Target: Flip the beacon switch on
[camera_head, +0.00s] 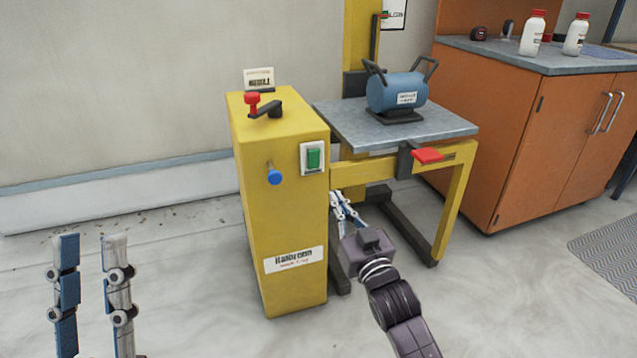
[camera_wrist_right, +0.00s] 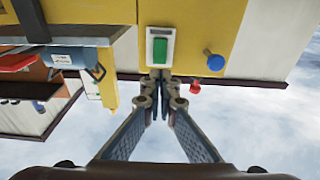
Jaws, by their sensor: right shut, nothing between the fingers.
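A green rocker switch (camera_head: 313,158) in a white plate sits on the front of the yellow cabinet (camera_head: 280,220), near its upper right edge. The switch also shows in the right wrist view (camera_wrist_right: 159,50), which is upside down. I cannot tell which way it is tipped. My right gripper (camera_head: 337,194) is shut and empty, with its fingertips below the switch in the head view. In the wrist view its fingertips (camera_wrist_right: 160,75) appear close to the plate's edge; contact cannot be told. My left gripper (camera_head: 90,238) is open and empty at the lower left, far from the cabinet.
A blue knob (camera_head: 274,177) sticks out left of the switch. To the right is a lift table (camera_head: 340,125) with a blue cylinder (camera_head: 398,92) and a red pedal-like handle (camera_head: 427,155). Orange cupboards (camera_head: 540,130) stand beyond.

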